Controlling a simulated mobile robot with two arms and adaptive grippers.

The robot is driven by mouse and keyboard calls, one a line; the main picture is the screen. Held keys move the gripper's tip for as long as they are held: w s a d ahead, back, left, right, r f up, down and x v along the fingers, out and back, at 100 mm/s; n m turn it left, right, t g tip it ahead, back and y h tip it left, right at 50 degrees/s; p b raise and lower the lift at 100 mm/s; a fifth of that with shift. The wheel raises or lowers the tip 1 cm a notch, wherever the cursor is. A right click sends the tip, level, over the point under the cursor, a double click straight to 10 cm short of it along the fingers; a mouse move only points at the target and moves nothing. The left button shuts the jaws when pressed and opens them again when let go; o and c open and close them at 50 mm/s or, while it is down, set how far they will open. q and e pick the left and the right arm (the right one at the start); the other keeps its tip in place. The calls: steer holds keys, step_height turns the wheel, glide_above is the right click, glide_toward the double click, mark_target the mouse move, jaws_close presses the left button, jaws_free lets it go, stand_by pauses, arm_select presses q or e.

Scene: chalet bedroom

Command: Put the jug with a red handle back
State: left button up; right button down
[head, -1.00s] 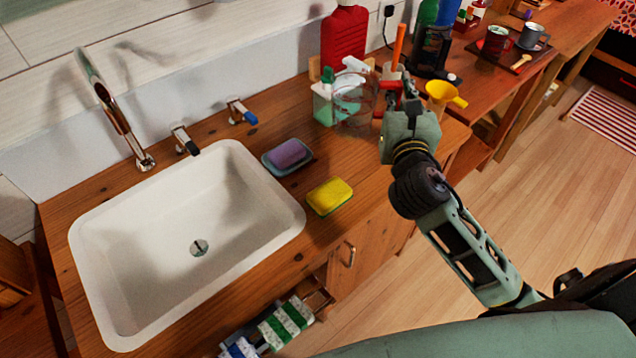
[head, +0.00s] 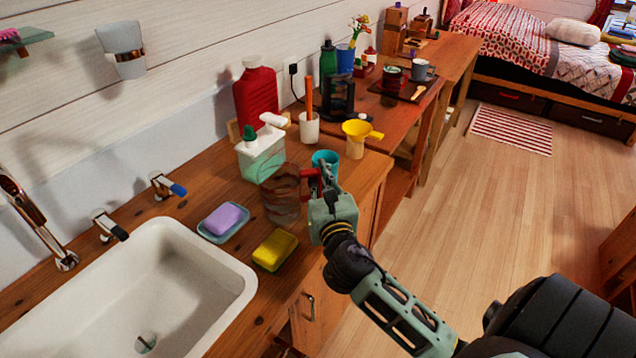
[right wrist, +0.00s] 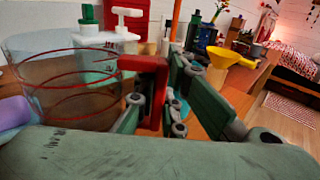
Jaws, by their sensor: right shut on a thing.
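The jug (head: 281,196) is clear glass with red rings and a red handle (head: 312,183). It is upright at the counter, behind the sponge and in front of the soap bottle. My right gripper (head: 322,187) is shut on the red handle. In the right wrist view the jug (right wrist: 62,85) is at the left and its handle (right wrist: 150,65) is between the fingers (right wrist: 160,95). I cannot tell whether the jug's base touches the counter. My left gripper is not in view.
A soap dispenser (head: 258,152), a red canister (head: 257,97), a teal cup (head: 326,163) and a yellow funnel (head: 358,131) stand close by. A purple soap (head: 225,218) and yellow sponge (head: 274,250) lie in front, beside the white sink (head: 140,285).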

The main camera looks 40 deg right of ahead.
steer(key=shift+f, duration=0.2)
steer(key=c, duration=1.8)
jaws_free()
steer(key=shift+c, duration=0.2)
steer(key=shift+r, duration=0.1)
